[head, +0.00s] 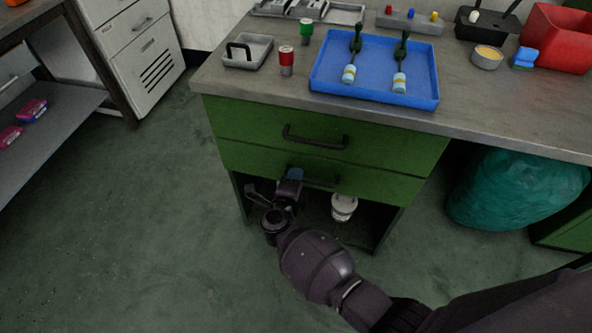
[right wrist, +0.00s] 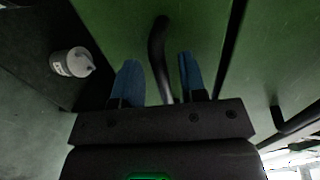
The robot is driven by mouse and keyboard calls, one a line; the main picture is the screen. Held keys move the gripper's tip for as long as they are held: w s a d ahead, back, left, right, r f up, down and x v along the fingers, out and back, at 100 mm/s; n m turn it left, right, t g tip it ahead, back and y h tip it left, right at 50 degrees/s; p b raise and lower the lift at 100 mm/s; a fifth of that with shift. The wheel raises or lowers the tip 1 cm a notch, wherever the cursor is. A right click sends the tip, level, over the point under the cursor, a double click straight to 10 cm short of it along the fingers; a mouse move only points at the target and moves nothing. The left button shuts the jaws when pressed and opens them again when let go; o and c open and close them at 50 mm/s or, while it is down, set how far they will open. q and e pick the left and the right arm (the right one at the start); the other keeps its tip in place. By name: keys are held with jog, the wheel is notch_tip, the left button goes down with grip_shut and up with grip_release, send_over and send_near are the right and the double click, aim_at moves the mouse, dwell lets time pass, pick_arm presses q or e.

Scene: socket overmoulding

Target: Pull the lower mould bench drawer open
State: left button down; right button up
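The mould bench (head: 215,85) has two green drawers. The lower drawer (head: 385,188) looks shut, its front level with the upper drawer (head: 400,148). Its dark bar handle (head: 325,184) is partly hidden behind my right gripper (head: 293,174), which is at the handle's left part. In the right wrist view, my right gripper (right wrist: 160,78) has its two blue fingers apart, one on each side of the lower drawer handle (right wrist: 158,50). Gaps show between the handle and both fingers. My left gripper is not in view.
A blue tray (head: 375,98) with two dark-green cable pieces lies on the bench top. A white container (head: 344,206) stands in the open space under the drawers. A teal bag (head: 515,190) is at the right. The floor (head: 140,230) in front is clear.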

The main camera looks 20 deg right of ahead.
jog(key=shift+w+d+f, duration=0.1)
jog(key=shift+w+d, duration=0.2)
jog(key=shift+w, duration=0.15)
grip_shut()
jog(key=shift+s, duration=0.15)
